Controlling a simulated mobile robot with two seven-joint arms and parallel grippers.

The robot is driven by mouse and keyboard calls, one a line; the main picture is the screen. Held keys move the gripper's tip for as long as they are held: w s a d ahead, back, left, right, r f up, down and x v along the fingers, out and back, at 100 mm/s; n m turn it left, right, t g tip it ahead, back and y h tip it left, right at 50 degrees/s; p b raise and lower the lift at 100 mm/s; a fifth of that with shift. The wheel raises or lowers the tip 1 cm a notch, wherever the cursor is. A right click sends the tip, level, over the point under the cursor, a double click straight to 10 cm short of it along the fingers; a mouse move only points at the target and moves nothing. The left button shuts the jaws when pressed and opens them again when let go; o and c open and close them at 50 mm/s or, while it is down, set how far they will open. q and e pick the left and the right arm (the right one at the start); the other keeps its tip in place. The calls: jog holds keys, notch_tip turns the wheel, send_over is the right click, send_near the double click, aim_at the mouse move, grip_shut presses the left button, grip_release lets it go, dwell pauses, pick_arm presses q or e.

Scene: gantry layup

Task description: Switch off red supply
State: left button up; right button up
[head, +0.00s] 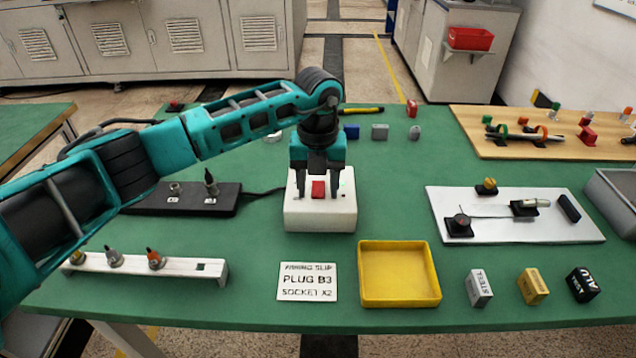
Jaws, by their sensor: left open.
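A white supply box (321,218) stands near the middle of the green table, with a red switch (318,188) on its top face. A small green spot shows on the box, right of the switch. My left gripper (319,194) reaches over the box from above, fingers pointing down. Its fingers are open, one on each side of the red switch, with nothing visibly held. I cannot tell whether a finger touches the switch or the box. My right gripper is not in view.
A black socket block (222,200) with a cable is left of the box. In front are a white rack (190,270) with several plugs, a printed card (307,282) and an empty yellow tray (400,301). A white fixture plate (580,228) and a wooden board (480,150) are at right.

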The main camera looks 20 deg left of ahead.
aim_at(318, 183)
pick_arm(q)
grip_shut()
jog(key=shift+w+r+g, duration=0.1)
jog(key=shift+w+g, duration=0.1)
jog(key=shift+g, duration=0.3)
jog(key=shift+w+a+g+h+b, duration=0.1)
jog(key=shift+w+g+h+b, duration=0.2)
jog(key=shift+g, duration=0.6)
jog(key=shift+s+r, duration=0.1)
grip_release()
jog(key=v, duration=1.3)
jog(key=shift+a, duration=0.1)
